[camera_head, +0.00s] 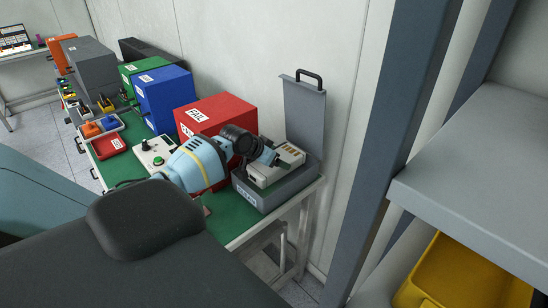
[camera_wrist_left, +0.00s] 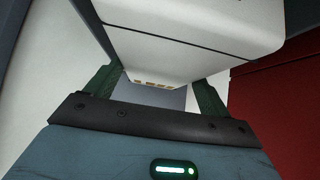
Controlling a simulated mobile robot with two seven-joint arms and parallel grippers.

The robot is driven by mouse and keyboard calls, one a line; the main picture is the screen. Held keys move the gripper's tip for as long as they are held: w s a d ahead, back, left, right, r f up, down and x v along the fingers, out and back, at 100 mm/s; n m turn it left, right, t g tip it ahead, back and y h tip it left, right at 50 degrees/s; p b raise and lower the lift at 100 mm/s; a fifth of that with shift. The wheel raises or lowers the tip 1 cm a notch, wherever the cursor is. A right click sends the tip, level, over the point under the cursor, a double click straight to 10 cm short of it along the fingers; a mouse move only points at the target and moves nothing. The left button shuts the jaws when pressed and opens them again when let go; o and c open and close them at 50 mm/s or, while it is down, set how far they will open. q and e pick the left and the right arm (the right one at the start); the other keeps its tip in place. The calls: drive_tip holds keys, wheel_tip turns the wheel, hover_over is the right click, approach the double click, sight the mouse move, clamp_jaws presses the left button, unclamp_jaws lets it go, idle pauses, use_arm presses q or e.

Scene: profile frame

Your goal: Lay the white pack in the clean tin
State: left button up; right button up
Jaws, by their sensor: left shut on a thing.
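The clean tin (camera_head: 283,193) is a grey box with a label on its front and its lid (camera_head: 304,110) standing open at the back. It sits at the near right end of the green bench. My left gripper (camera_head: 272,157) is shut on the white pack (camera_head: 284,170), which has a row of tan marks. The pack is at the tin's mouth, overlapping its opening; how deep it sits I cannot tell. In the left wrist view the white pack (camera_wrist_left: 190,35) lies between the dark green fingers (camera_wrist_left: 155,90). My right gripper is not in view.
A red box (camera_head: 205,112) labelled FAIL stands just left of the tin, with blue (camera_head: 165,98) and green boxes beyond. A white control box (camera_head: 155,152) with a green button sits on the bench. A shelf (camera_head: 480,170) with a yellow bin (camera_head: 465,275) is at right.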

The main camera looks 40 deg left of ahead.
use_arm(q)
drive_tip(key=shift+f+b, duration=0.85)
drive_tip(key=shift+f, duration=1.35)
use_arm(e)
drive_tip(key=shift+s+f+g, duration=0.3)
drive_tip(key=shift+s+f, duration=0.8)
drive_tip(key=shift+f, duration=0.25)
use_arm(q)
drive_tip(key=shift+r, duration=0.4)
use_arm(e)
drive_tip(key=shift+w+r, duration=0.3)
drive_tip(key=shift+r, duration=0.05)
use_arm(q)
drive_tip(key=shift+p, duration=0.45)
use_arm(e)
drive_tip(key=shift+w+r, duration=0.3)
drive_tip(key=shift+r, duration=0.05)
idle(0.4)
use_arm(q)
drive_tip(key=shift+f, duration=0.35)
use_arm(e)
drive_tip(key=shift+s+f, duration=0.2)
use_arm(q)
drive_tip(key=shift+r, duration=0.45)
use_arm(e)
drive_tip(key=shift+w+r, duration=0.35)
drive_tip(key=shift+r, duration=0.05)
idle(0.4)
